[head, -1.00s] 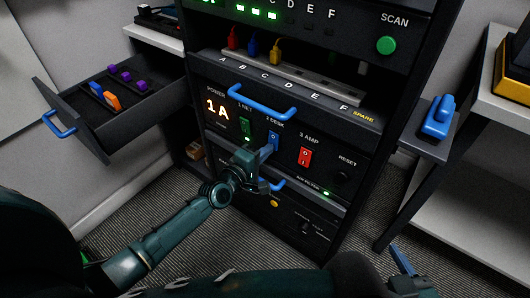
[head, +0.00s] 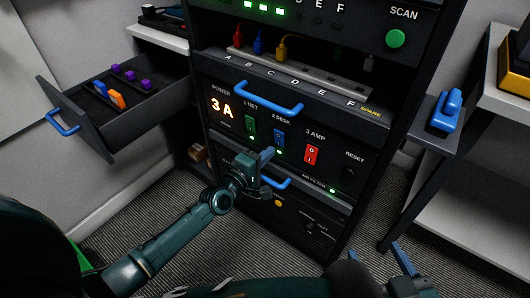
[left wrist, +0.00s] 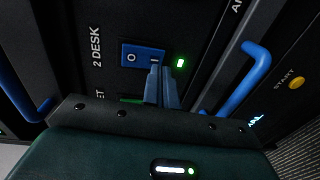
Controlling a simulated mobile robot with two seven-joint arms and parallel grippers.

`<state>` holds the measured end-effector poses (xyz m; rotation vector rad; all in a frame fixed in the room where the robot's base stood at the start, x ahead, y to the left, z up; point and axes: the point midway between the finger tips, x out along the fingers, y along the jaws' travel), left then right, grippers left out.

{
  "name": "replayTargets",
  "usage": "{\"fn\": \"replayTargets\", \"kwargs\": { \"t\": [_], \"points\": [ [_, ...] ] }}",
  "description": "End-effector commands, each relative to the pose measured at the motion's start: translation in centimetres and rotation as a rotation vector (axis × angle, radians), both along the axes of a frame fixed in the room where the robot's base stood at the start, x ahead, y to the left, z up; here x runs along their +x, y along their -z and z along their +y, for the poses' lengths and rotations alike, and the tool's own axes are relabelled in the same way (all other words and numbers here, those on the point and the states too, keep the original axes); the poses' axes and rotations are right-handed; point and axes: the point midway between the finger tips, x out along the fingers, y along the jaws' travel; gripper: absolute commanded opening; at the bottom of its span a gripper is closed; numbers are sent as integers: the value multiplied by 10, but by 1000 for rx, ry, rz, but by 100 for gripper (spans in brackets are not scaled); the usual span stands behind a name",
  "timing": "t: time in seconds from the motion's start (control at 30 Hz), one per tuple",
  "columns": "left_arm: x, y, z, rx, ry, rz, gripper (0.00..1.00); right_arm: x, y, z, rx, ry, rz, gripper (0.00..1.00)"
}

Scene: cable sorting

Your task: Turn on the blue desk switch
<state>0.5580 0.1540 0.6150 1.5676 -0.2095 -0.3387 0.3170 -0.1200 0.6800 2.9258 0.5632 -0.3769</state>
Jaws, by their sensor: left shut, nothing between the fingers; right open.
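The blue rocker switch (head: 279,138) labelled "2 DESK" sits on the rack's front panel, between a green switch and a red one. A green lamp (head: 279,152) is lit just below it. In the left wrist view the switch (left wrist: 143,55) shows "O" and "I" marks, with the lit lamp (left wrist: 180,62) beside the "I" end. My left gripper (head: 267,155) is shut and empty just below the switch. Its fingertips (left wrist: 156,72) overlap the "I" end in the wrist view; I cannot tell whether they touch. My right gripper (head: 402,258) is open at the bottom right.
The green NET switch (head: 250,124) and red AMP switch (head: 311,153) flank the blue one. Blue handles (head: 268,94) stick out above and below. An open drawer (head: 117,117) juts out at left; a side shelf (head: 437,128) stands at right.

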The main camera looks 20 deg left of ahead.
Motion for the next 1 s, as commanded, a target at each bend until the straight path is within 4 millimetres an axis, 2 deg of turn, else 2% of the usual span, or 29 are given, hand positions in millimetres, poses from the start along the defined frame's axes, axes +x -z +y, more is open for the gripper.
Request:
{"fn": "replayTargets", "kwargs": {
  "t": [0.13,0.2,0.5,0.7,1.0],
  "points": [
    [-18,2,5,0,1,0,0,-13,-1,10,0,-1,6,63],
    [-42,5,16,1,1,1,0,-17,-2,13,-1,-1,20,63],
    [-94,12,34,1,1,1,0,-15,0,9,-6,-2,53,63],
    [-107,14,39,1,1,-1,0,-15,0,9,-5,-2,58,63],
    [-109,14,39,0,0,-1,0,-15,0,9,1,3,60,63]
  ]
}}
